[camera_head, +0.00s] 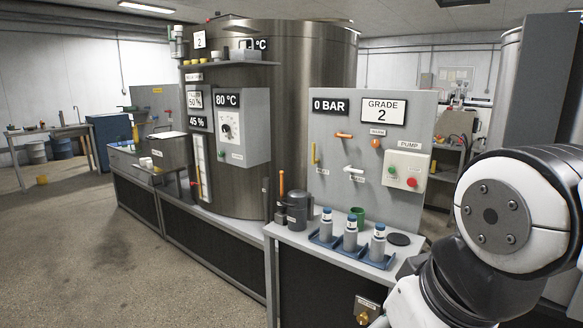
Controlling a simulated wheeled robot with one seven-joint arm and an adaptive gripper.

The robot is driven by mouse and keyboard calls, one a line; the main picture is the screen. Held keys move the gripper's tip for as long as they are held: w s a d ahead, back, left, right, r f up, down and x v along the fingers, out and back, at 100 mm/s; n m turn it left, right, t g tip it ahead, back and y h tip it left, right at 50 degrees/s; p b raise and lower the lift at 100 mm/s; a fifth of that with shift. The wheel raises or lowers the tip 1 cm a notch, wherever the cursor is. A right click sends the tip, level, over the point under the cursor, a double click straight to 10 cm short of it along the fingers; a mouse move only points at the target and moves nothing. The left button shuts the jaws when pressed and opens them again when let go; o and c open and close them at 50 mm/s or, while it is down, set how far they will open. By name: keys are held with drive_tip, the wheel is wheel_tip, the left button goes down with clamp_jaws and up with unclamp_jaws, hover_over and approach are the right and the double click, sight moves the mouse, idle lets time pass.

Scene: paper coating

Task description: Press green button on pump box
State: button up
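The pump box (405,169) is a pale box labelled "PUMP" on the right side of a grey upright panel (335,190). Its green button (392,170) is at the left of its face, and a red button (411,182) is at the lower right. Nothing covers either button. My white and black arm fills the lower right of the view, to the right of the pump box and apart from it. My gripper is not in view.
The panel carries a "0 BAR" sign, a "GRADE 2" sign and several coloured handles. On the counter below stand several grey bottles in blue trays (352,250), a green cup (357,215) and a dark canister (298,210). A large steel tank (300,100) stands behind. Open floor (80,250) lies at left.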

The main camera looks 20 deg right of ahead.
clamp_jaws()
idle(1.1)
